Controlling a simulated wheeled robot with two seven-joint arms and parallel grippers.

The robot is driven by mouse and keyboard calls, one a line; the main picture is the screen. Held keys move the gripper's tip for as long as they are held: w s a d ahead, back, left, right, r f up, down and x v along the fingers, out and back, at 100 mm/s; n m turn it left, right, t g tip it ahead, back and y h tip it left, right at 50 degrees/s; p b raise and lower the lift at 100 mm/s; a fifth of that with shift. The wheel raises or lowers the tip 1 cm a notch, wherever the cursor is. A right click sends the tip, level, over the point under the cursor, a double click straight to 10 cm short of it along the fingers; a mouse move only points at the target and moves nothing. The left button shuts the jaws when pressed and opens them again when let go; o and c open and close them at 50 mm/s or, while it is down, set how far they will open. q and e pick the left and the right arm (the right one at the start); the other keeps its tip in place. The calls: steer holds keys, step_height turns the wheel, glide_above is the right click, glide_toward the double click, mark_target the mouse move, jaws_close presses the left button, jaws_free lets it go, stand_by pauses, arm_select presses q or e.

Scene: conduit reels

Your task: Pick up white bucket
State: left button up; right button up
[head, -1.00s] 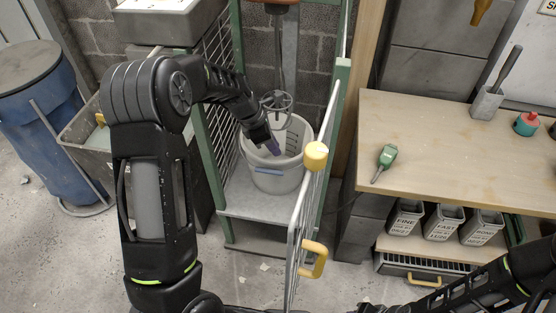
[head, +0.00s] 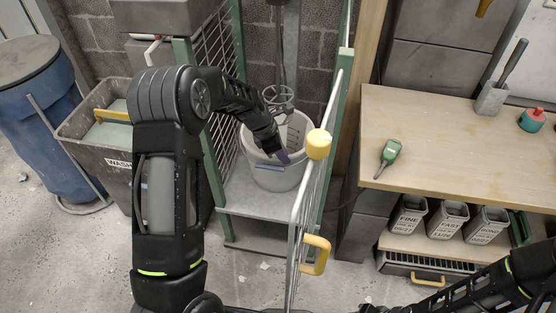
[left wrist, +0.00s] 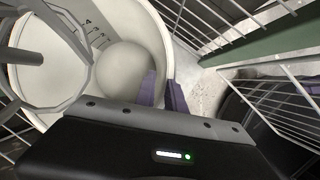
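The white bucket (head: 272,176) stands upright on the grey platform of a green-framed cage in the head view. It fills the upper left of the left wrist view (left wrist: 125,60), with dark level marks on its inner wall. My left gripper (head: 283,156) is at the bucket's front right rim. In the left wrist view its purple fingers (left wrist: 162,92) are close together, one inside and one outside the bucket wall, with the wall between them. Their contact faces are hidden. My right arm crosses the lower right corner; its gripper is out of view.
A mixer with a ring-shaped head (head: 278,97) hangs over the bucket. The open cage door (head: 303,205), with a yellow knob (head: 318,144), stands right of the bucket. A workbench (head: 440,135) is at right, a grey wash tub (head: 100,150) at left.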

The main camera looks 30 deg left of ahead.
arm_select(q)
steer(key=shift+c, duration=0.3)
stand_by(0.4)
jaws_close()
steer(key=shift+f, duration=0.1)
stand_by(0.9)
steer(key=shift+w, duration=0.1)
stand_by(0.4)
steer(key=shift+r+p, duration=0.8)
steer(key=shift+r, duration=1.15)
steer(key=s+d+p, duration=0.1)
steer(key=s+d, duration=0.1)
steer(key=s, duration=0.6)
steer(key=s+d+p, duration=0.1)
steer(key=s+d, duration=0.1)
steer(key=s, duration=0.7)
steer(key=shift+s+d+f, duration=0.15)
steer(key=shift+s+d, duration=0.05)
steer(key=shift+d, duration=0.05)
